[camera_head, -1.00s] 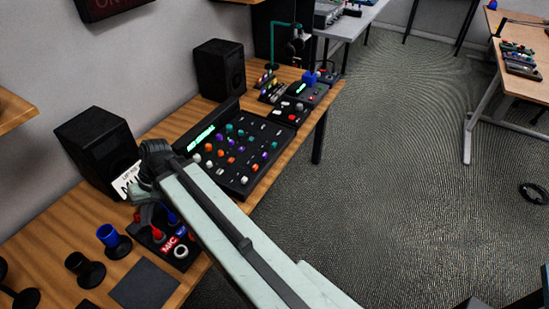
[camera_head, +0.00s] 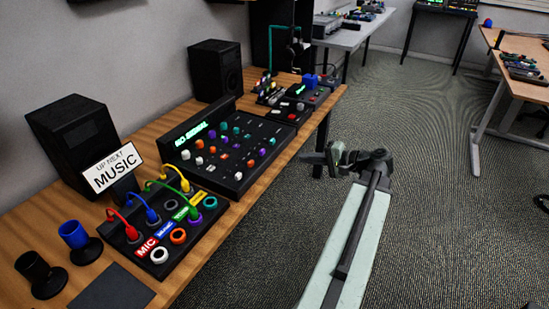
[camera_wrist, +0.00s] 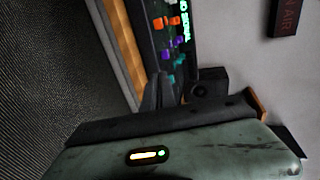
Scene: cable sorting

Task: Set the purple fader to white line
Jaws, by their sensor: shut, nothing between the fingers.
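The black mixing console (camera_head: 215,179) lies on the wooden desk, with rows of white, orange, purple and teal caps and a lit green display. Several purple caps show, one of them (camera_head: 236,146) near the middle; I cannot tell which is the purple fader. The white line is too small to make out. My gripper (camera_head: 318,158) is shut and empty, in the air to the right of the console, past the desk's edge. In the wrist view the console (camera_wrist: 184,62) appears sideways beyond my fingers (camera_wrist: 160,92), with purple caps among the others.
A patch box (camera_head: 190,232) with coloured cables stands in front of the console, beside a "MUSIC" sign (camera_head: 113,167). Two black speakers (camera_head: 72,135) stand along the wall. Smaller control boxes (camera_head: 290,112) sit behind the console. The floor right of the desk is open.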

